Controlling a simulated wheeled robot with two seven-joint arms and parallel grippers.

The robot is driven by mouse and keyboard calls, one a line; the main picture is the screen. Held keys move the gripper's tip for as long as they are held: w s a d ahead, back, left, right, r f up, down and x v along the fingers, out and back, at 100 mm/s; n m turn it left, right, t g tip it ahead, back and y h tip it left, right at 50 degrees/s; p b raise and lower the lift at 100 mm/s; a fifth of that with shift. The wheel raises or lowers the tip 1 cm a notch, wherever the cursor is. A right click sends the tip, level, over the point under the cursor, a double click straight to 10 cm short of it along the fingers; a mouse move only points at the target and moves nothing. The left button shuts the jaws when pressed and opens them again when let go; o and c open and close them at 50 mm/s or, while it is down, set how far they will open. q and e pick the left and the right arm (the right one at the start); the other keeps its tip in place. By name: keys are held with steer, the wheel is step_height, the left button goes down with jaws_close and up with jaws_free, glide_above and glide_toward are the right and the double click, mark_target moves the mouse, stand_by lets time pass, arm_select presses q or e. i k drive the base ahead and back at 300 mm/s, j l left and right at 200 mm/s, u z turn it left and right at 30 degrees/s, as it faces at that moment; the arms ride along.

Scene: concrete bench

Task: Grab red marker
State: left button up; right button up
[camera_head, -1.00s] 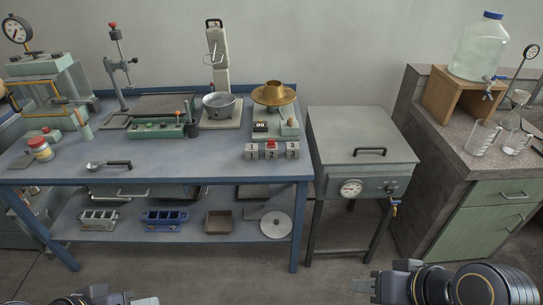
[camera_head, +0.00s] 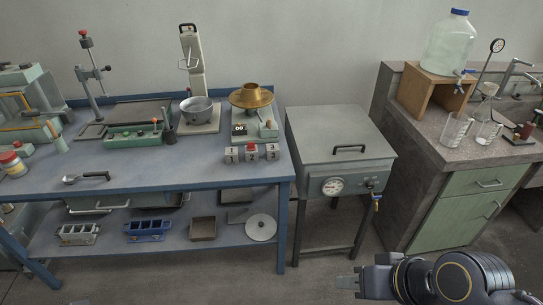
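I cannot make out a marker for certain. Small red parts show in several places. On the blue bench (camera_head: 150,180), a red piece sits on the middle of the small numbered blocks (camera_head: 252,154). A small dark red item (camera_head: 525,130) stands on the stone counter at the far right. My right gripper (camera_head: 347,283) is low at the lower right, in front of the steel cabinet and apart from all of these. Its fingers point left and hold nothing that I can see; their opening is unclear. My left gripper is out of view.
A steel cabinet (camera_head: 338,140) on legs stands between the bench and the stone counter (camera_head: 430,155). Bare floor (camera_head: 190,275) lies in front of the bench.

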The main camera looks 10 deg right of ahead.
mark_target(250, 145)
steer(key=i+j+z, duration=0.15)
steer(key=i+j, duration=0.55)
steer(key=i+j+z, duration=0.15)
steer(key=i+j, duration=0.55)
steer(key=j, duration=0.1)
